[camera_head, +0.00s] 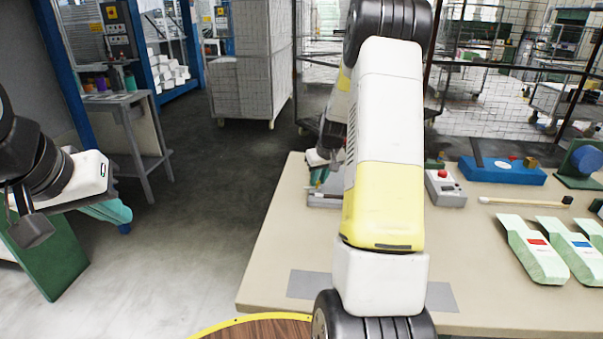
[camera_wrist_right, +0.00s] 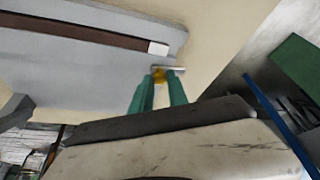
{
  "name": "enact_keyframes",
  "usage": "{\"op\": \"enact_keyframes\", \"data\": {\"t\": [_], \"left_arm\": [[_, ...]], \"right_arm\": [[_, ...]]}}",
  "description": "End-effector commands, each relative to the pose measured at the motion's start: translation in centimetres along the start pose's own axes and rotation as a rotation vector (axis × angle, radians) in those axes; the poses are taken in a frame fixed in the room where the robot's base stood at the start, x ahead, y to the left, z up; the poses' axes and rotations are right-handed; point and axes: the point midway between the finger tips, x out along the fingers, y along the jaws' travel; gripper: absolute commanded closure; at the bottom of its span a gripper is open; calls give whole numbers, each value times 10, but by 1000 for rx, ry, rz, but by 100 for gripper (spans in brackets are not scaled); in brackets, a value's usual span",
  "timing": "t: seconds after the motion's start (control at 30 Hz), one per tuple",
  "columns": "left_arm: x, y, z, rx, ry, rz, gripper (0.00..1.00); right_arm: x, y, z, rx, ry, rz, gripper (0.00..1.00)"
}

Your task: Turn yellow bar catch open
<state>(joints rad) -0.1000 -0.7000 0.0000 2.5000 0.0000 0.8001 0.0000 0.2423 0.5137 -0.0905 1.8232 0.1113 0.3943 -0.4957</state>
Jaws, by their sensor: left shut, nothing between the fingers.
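In the head view my right gripper (camera_head: 318,177) is low over the fixture, mostly hidden behind my right arm. My left gripper (camera_head: 112,211) is shut and empty, off to the left, away from the table.
A brown bar (camera_wrist_right: 80,30) with a white end lies along the grey fixture. On the table (camera_head: 480,260) are a control box with a red button (camera_head: 445,188), a blue block (camera_head: 502,172) and several pale green pieces (camera_head: 535,250).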

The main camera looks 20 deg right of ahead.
Motion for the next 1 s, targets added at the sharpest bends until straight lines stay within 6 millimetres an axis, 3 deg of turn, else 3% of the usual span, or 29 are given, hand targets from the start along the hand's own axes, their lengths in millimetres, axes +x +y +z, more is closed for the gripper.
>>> {"op": "enact_keyframes", "data": {"t": [0.73,0.77,0.83,0.87,1.0], "left_arm": [[0,0,0,0,0,0,100],[0,0,0,0,0,0,100],[0,0,0,0,0,0,100],[0,0,0,0,0,0,100],[0,0,0,0,0,0,100]], "right_arm": [[0,-1,0,122,-1,50,100],[0,-1,0,122,-1,50,76],[0,-1,0,122,0,50,63],[0,-1,0,122,0,50,59],[0,-1,0,121,0,50,59]]}}
